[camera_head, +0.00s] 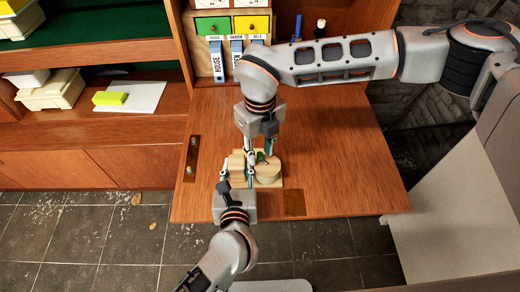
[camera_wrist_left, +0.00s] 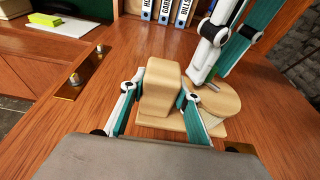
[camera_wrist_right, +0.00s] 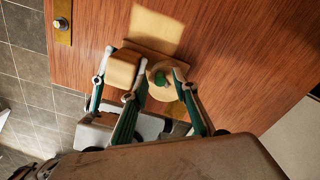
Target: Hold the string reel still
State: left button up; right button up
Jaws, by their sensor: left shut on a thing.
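The string reel is a pale wooden piece with a block (camera_wrist_left: 163,88) and a round drum (camera_wrist_left: 203,110) on a flat base (camera_wrist_left: 216,131); it sits on the fold-down desk. My left gripper (camera_wrist_left: 157,92) is shut on the block, one finger on each side. In the head view, my left gripper (camera_head: 237,178) comes from the front. My right gripper (camera_wrist_right: 160,72) is open above the drum, which also shows in the right wrist view (camera_wrist_right: 154,84). A small green piece (camera_wrist_right: 161,80) at the drum's top lies between its fingers. Exact finger contact there is unclear.
The desk (camera_head: 340,160) is bare to the right of the reel. Labelled binders (camera_head: 217,62) and small drawers (camera_head: 212,26) stand behind. A brass hinge plate (camera_wrist_left: 76,79) lies left on the desk. Shelves at the left hold boxes (camera_head: 52,90).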

grip_shut()
jog(key=n, duration=0.2)
jog(key=s+n, duration=0.1)
jog(key=n, duration=0.1)
jog(key=shift+a+n, duration=0.2)
jog(key=shift+n, duration=0.1)
grip_release()
